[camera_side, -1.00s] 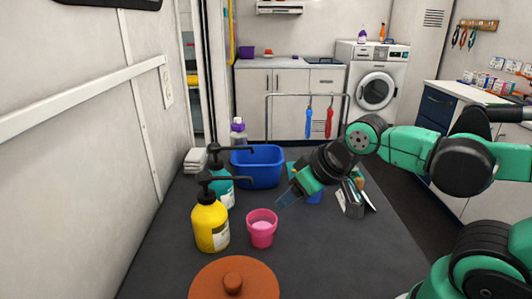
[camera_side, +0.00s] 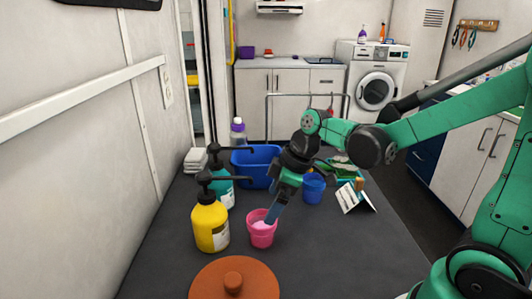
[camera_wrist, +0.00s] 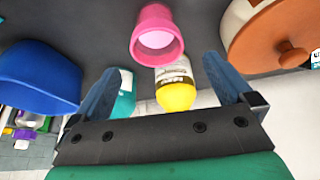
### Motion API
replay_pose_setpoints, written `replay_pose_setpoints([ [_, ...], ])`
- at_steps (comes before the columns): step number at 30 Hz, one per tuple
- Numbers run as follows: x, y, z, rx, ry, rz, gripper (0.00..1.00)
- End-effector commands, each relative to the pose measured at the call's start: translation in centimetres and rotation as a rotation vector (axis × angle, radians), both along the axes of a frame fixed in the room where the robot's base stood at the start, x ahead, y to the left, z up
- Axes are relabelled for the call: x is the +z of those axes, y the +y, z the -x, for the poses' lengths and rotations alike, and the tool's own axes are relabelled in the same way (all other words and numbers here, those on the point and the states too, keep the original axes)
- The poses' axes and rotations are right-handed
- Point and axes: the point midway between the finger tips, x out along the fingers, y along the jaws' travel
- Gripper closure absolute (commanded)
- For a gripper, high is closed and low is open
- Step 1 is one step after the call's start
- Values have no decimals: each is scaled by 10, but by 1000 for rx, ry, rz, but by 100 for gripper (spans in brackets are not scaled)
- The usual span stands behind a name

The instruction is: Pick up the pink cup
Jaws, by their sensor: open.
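The pink cup (camera_side: 262,234) stands upright on the dark table, right of the yellow pump bottle. My gripper (camera_side: 273,219) is open and points down at the cup, its fingers overlapping the cup's rim in the side view. In the wrist view the pink cup (camera_wrist: 158,36) is at top middle, ahead of my open gripper (camera_wrist: 160,75). The cup is beyond the fingertips and not clasped. Whether a finger touches the rim cannot be told.
A yellow pump bottle (camera_side: 211,225) and a teal one (camera_side: 221,188) stand left of the cup. A terracotta lid (camera_side: 250,284) lies in front. Behind are a blue bin (camera_side: 240,168), a blue cup (camera_side: 313,190) and a folded card (camera_side: 354,199). The table's right front is clear.

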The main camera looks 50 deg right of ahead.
Motion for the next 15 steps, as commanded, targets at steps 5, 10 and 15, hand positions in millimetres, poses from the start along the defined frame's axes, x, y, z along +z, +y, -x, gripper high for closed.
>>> replay_pose_setpoints([
  [5,-13,-3,-8,118,9,-14,0],
  [10,-24,0,-11,137,10,-16,0],
  [15,-42,5,-17,137,8,-14,0],
])
